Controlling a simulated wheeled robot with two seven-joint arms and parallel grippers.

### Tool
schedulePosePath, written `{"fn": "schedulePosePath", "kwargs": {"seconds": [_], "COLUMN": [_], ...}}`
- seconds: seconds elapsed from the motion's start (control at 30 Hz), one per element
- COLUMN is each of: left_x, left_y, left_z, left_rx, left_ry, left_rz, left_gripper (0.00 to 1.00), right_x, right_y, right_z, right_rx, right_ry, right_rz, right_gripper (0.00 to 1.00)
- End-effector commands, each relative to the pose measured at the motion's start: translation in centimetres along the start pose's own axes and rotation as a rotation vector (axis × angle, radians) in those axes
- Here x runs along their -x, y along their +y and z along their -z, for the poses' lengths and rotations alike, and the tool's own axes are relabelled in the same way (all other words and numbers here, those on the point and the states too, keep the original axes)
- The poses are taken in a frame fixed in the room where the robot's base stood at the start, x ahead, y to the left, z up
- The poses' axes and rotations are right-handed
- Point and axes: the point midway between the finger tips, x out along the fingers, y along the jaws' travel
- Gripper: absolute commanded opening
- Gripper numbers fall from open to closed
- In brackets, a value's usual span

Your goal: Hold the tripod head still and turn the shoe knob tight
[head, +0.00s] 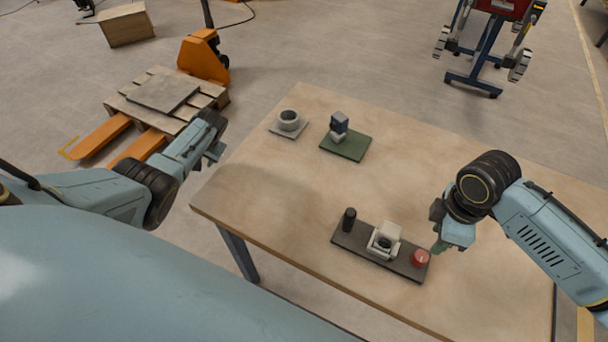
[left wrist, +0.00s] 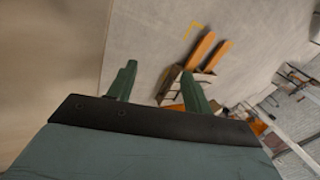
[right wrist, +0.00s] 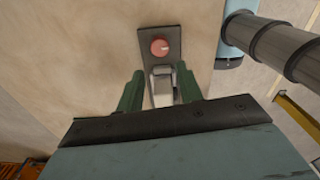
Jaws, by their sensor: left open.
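A dark base plate (head: 350,236) lies near the table's front edge. On it stand a black upright cylinder (head: 349,219), a pale bracket-like block (head: 384,240) that looks like the tripod head, and a red round knob (head: 421,258) at the right end. My right gripper (head: 438,247) is above the table just right of the red knob, apart from it. In the right wrist view its fingers (right wrist: 160,85) are spread and empty, with the pale block (right wrist: 163,88) and knob (right wrist: 160,47) beyond. My left gripper (head: 216,153) is open and empty, beyond the table's left edge.
A grey ring (head: 289,120) on a small plate and a blue-grey block (head: 339,124) on a green plate (head: 346,147) stand at the table's back left. The table (head: 290,190) is otherwise clear. An orange pallet jack (head: 203,58) stands on the floor behind left.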

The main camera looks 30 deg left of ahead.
Motion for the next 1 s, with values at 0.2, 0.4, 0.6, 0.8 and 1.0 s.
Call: {"fn": "schedulePosePath", "kwargs": {"seconds": [0.2,0.4,0.6,0.8,1.0], "left_x": [9.7,18.9,26.7,33.5,37.7], "left_y": [5.5,12.6,21.1,27.9,31.4], "left_z": [8.0,10.5,7.4,1.3,-4.4], "left_rx": [0.030,-0.054,-0.245,-0.479,-0.670], "left_ry": [0.151,0.217,0.199,0.160,0.127], "left_rz": [-0.166,-0.312,-0.416,-0.480,-0.497], "left_gripper": [0.50,0.50,0.50,0.50,0.50], "right_x": [0.0,0.0,0.0,0.0,0.0], "right_y": [0.0,0.0,0.0,0.0,0.0], "right_z": [0.0,0.0,0.0,0.0,0.0], "right_rx": [0.000,0.000,0.000,0.000,0.000], "right_ry": [0.000,0.000,0.000,0.000,0.000], "right_rz": [0.000,0.000,0.000,0.000,0.000], "right_gripper": [0.36,0.36,0.36,0.36,0.36]}}
